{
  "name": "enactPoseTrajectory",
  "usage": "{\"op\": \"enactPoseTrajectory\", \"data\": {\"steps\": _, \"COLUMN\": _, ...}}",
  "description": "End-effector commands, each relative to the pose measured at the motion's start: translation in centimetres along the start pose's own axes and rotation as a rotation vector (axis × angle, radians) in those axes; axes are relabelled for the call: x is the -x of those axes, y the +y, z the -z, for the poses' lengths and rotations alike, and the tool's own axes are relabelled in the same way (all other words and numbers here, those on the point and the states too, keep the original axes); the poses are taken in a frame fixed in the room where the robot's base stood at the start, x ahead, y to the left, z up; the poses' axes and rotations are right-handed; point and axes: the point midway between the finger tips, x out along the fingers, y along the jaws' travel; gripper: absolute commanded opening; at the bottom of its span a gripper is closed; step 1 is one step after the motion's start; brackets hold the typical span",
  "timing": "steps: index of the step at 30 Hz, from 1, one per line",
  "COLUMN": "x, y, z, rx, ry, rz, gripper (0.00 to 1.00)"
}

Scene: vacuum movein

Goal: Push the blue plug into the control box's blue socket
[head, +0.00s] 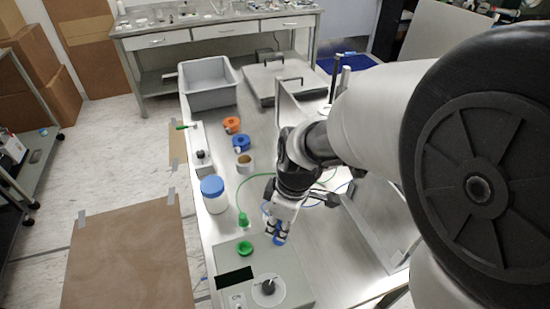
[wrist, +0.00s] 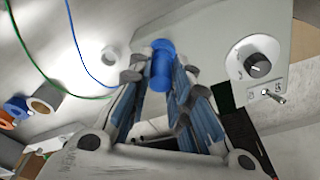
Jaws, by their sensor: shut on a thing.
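My gripper (head: 275,228) is shut on the blue plug (head: 279,239) over the right part of the grey control box (head: 290,277). In the wrist view the blue plug (wrist: 160,75) sits between the fingers of my gripper (wrist: 158,85), close to the box's face (wrist: 205,45). A wider blue collar (wrist: 162,46) shows at the plug's far end and looks like the blue socket. I cannot tell whether plug and socket touch or how deep the plug sits. The blue cable (wrist: 86,58) runs off to the upper left.
The box also bears a green socket (head: 245,247), a dark display (head: 234,277) and a black knob (head: 268,287). A green plug (head: 243,220) lies just behind the box. A blue-lidded jar (head: 214,195), tape rolls (head: 241,143) and a grey bin (head: 208,84) stand farther back.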

Motion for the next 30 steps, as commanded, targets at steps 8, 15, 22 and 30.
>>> {"op": "enactPoseTrajectory", "data": {"steps": 8, "x": -0.2, "y": 0.0, "z": 0.0, "rx": 0.0, "ry": 0.0, "rz": 0.0, "gripper": 0.0}}
{"op": "enactPoseTrajectory", "data": {"steps": 15, "x": -0.9, "y": 0.0, "z": -0.1, "rx": 0.0, "ry": 0.0, "rz": 0.0, "gripper": 0.0}}
{"op": "enactPoseTrajectory", "data": {"steps": 22, "x": -1.0, "y": 0.0, "z": -0.1, "rx": 0.0, "ry": 0.0, "rz": 0.0, "gripper": 0.0}}
{"op": "enactPoseTrajectory", "data": {"steps": 30, "x": -1.0, "y": 0.0, "z": -0.1, "rx": 0.0, "ry": 0.0, "rz": 0.0, "gripper": 0.0}}
